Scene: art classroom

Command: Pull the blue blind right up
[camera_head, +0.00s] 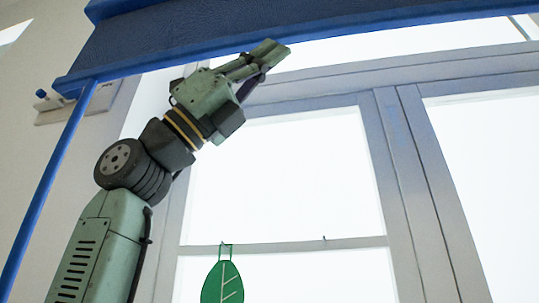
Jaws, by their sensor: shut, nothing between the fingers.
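The blue blind (230,28) is at the top of the view, with only a short dark blue strip of fabric showing above its bright blue bottom bar (360,25). Its upper edge is partly cut off by the frame. My gripper (268,52) is raised close to the bottom bar, its fingers shut and empty. The fingertips overlap the bar's lower edge in the picture; I cannot tell whether they touch it. My green arm rises from the lower left.
A grey window frame (400,150) with bright panes fills the right. A green leaf ornament (222,283) hangs low in front of the glass. A blue pole (48,180) runs down the left side. A small wall fitting with a blue knob (42,95) is at the left.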

